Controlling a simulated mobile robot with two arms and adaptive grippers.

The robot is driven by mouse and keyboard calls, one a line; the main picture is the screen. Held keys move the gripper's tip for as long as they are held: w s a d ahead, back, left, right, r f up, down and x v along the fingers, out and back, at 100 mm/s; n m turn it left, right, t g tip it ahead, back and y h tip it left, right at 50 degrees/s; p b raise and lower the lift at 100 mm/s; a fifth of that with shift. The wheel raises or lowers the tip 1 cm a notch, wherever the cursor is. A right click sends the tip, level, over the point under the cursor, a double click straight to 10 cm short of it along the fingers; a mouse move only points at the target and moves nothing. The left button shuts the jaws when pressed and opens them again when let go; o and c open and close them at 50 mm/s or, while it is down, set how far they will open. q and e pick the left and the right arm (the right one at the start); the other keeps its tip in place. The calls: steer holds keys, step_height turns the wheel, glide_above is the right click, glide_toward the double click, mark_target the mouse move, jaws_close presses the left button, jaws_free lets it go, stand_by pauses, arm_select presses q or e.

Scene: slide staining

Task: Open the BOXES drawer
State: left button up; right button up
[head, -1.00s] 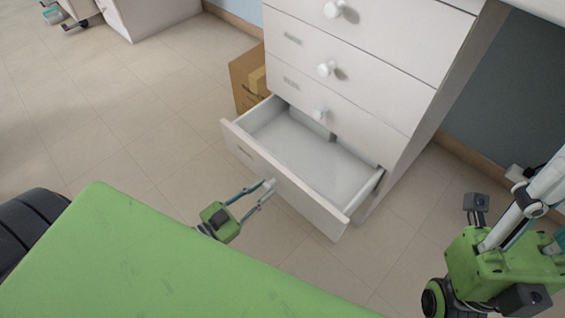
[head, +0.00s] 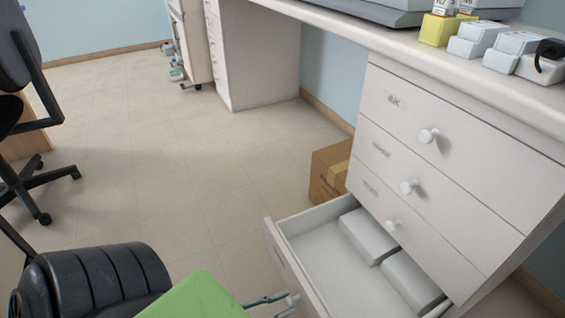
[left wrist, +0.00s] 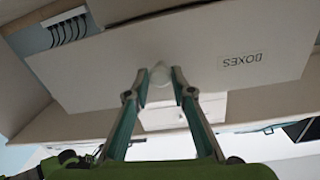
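The BOXES drawer (head: 288,262) is the lowest drawer of the white cabinet and stands pulled out, with two white boxes (head: 368,237) inside towards its back. In the left wrist view its front (left wrist: 110,75) fills the upper part, with the upside-down BOXES label (left wrist: 243,60) right of the round white knob (left wrist: 160,73). My left gripper (head: 289,301) is low in front of the drawer. My right gripper is out of view.
Closed drawers with white knobs (head: 409,187) lie above the open one, under a worktop (head: 400,45). A cardboard box (head: 325,172) stands on the floor beside the cabinet. A black office chair (head: 35,160) is at left; the floor between is clear.

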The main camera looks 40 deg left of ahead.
arm_select(q)
steer(key=shift+o, duration=1.3)
steer(key=v, duration=1.2)
